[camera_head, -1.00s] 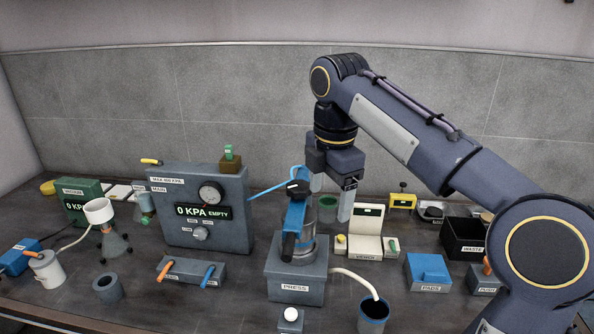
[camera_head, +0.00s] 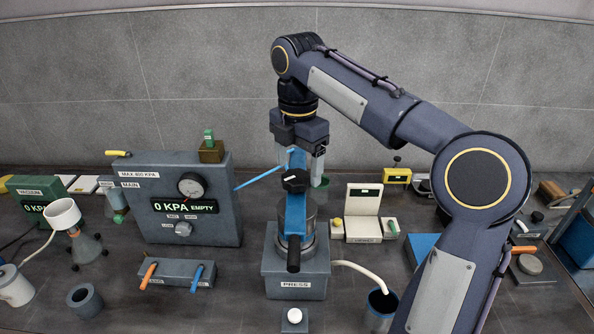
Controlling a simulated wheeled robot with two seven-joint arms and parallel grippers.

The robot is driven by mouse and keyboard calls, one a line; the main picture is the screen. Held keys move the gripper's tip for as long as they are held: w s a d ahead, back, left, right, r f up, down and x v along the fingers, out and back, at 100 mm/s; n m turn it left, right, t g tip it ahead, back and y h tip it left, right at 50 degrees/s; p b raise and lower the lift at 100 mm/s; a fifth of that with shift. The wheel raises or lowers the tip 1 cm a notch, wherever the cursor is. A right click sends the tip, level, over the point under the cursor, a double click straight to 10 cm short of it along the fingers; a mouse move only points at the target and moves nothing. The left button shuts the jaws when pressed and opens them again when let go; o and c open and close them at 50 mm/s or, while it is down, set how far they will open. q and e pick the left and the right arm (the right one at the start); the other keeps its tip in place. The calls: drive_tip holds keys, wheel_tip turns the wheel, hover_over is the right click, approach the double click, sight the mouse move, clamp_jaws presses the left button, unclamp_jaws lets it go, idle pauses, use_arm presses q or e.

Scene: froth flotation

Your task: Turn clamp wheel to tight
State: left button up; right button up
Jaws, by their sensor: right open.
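The press (camera_head: 296,272) stands on the bench in the middle of the camera_head view, with a metal cylinder and an upright blue frame. A dark knob with a white mark, which looks like the clamp wheel (camera_head: 296,183), sits at the top of the blue frame. A black handle (camera_head: 293,256) sticks out below it. My right gripper (camera_head: 300,172) is open, pointing down just above and behind the wheel, its fingers apart to either side of the blue frame. I cannot tell whether it touches the wheel. My left gripper is not in view.
A pressure panel (camera_head: 220,225) reading 0 KPA EMPTY stands left of the press, joined by a blue hose (camera_head: 258,178). A white hose (camera_head: 360,270) runs to a dark cup (camera_head: 381,306) at right. A white-buttoned box (camera_head: 294,318) sits in front.

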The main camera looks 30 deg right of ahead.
drive_tip(key=shift+f, duration=0.95)
drive_tip(key=c, duration=1)
